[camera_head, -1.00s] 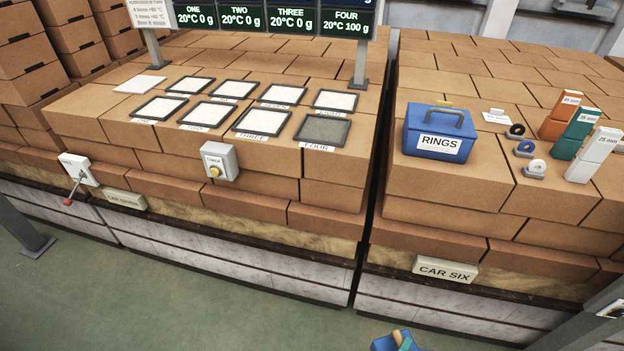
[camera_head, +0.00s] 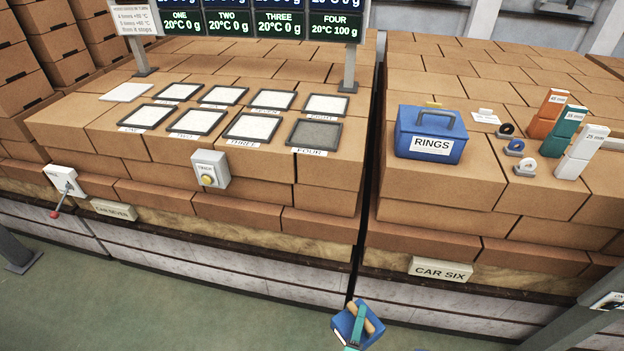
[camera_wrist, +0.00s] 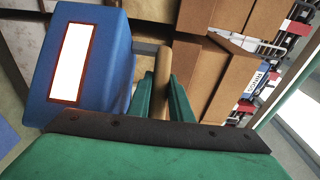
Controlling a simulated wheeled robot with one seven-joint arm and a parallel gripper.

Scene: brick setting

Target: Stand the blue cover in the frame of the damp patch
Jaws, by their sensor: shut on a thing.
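My gripper (camera_head: 356,325) is shut on the wooden handle (camera_wrist: 162,80) of the blue cover (camera_head: 340,325). It holds the cover in front of the stacks, low in the head view. In the wrist view the cover (camera_wrist: 115,60) fills the upper left and shows a white panel with a red border. Several black frames lie flat on the left stack. The frame marked FOUR (camera_head: 339,137), front right, surrounds a dark grey patch (camera_head: 314,134); the other framed patches are white. The sign board (camera_head: 334,26) reads 100 g for FOUR and 0 g for ONE to THREE.
A blue RINGS box (camera_head: 410,133), small rings and orange, teal and white boxes stand on the right stack. A grey button box (camera_head: 211,169) and a lever (camera_head: 64,182) are on the left stack's front. Sign posts (camera_head: 352,68) rise behind the frames. A narrow gap separates the stacks.

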